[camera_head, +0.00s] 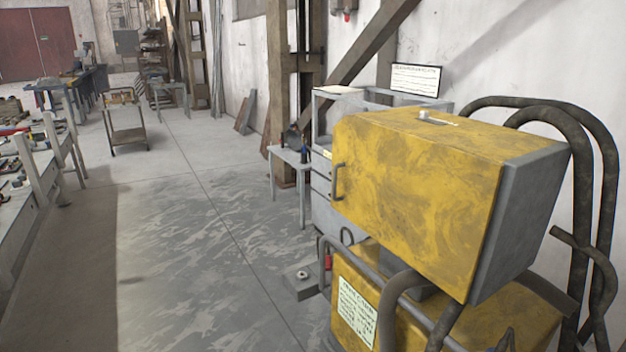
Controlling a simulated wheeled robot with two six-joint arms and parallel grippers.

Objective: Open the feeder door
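A worn yellow box-shaped feeder with a large front panel that looks like its door (415,200) fills the right of the head view. A dark grey handle (338,182) sits upright at the panel's left edge. The panel looks closed, flush with the grey side (525,215) of the box. Neither of my grippers shows in this view, so I cannot see where they are relative to the handle.
Thick dark hoses (598,170) arch on the right, and grey pipes (400,295) run below the box. A lower yellow unit with a label (357,312) stands beneath. A small table (290,157) stands behind. The floor (190,240) left of the machine is clear.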

